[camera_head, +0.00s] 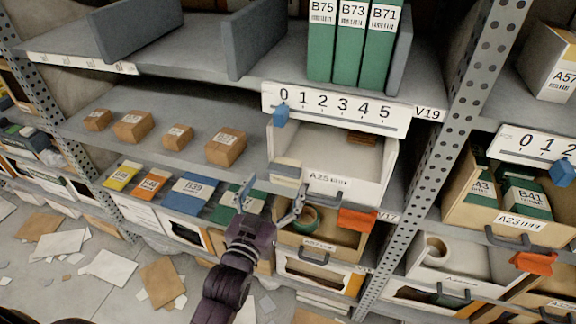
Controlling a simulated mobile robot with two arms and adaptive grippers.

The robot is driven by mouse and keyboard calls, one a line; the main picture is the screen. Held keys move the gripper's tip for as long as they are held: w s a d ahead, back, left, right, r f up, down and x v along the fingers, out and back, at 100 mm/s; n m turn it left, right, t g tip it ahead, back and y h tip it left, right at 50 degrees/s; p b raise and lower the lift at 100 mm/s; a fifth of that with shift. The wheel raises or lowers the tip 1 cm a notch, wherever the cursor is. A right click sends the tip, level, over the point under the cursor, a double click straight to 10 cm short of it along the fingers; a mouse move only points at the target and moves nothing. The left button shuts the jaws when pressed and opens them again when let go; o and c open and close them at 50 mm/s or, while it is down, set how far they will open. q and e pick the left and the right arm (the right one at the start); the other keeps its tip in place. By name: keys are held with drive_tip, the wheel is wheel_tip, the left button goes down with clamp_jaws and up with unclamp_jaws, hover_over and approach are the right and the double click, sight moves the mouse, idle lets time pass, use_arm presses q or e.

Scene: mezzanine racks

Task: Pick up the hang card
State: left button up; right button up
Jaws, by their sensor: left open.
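An orange-red card (357,219) hangs at the shelf edge by the V17 label, to the right of my left gripper. It looks most like the hang card. A second orange-red card (533,262) hangs in the right bay. My left gripper (272,206) is open and empty, its fingers spread in front of the lower shelf. It is apart from the near card, with a gap to its right. My right gripper is not in view.
The A25 drawer (335,180) stands open above the gripper, and a lower drawer (318,241) holds a green roll. A perforated post (425,165) separates the bays. Small brown boxes (226,146) stand on the middle shelf. Papers (112,266) litter the floor.

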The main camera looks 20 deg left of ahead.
sight(283, 175)
use_arm(q)
drive_tip(key=w, duration=0.2)
drive_tip(key=w+r, duration=0.1)
drive_tip(key=shift+w+d+p, duration=0.3)
drive_tip(key=shift+d+p, duration=0.05)
drive_tip(key=shift+p, duration=0.05)
drive_tip(key=shift+w+f, duration=0.2)
drive_tip(key=shift+w, duration=0.4)
drive_tip(key=shift+s, duration=0.1)
drive_tip(key=shift+c, duration=0.4)
drive_tip(key=c, duration=1)
